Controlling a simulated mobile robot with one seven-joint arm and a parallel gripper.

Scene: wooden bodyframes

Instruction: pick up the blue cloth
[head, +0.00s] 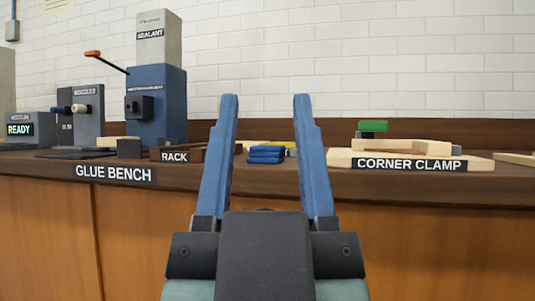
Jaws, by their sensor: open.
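The blue cloth (266,154) is a small folded stack lying on the dark bench top. In the head view it shows between the two fingers of my gripper (266,100). My gripper has long blue fingers spread wide apart, with nothing between them. It is in front of the bench, on the near side of the cloth, and does not touch it. Something yellow (284,144) shows just behind the cloth, partly hidden by it and by the right finger.
The glue bench (250,178) has a rack (174,156) left of the cloth and a corner clamp (410,160) with wooden pieces on the right. A tall blue sealant machine (156,100) stands at left. A brick wall rises behind.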

